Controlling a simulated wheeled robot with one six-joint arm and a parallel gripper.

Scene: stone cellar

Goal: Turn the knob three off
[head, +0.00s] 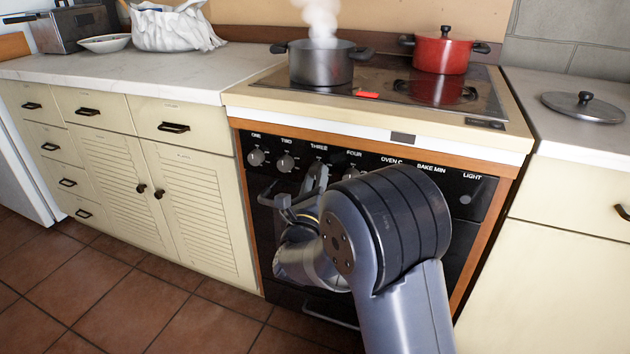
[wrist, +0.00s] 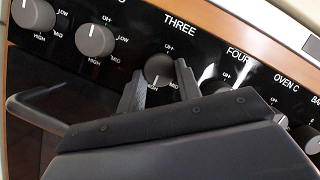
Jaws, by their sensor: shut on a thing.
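Knob three (wrist: 158,68) is a round grey knob under the label THREE on the black stove panel (head: 380,172). In the wrist view it sits between the two fingers of my gripper (wrist: 159,80), which is shut on it. Its white mark points down, away from the OFF label above it. In the head view my gripper (head: 316,178) reaches the panel below THREE, and the fingers largely hide the knob.
Knob one (head: 256,157) and knob two (head: 285,162) are left of my gripper, marks up. Knob four (head: 350,173) is close on its right. A steaming grey pot (head: 321,66) and a red pot (head: 443,54) stand on the hob. An oven handle (wrist: 60,100) is below the knobs.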

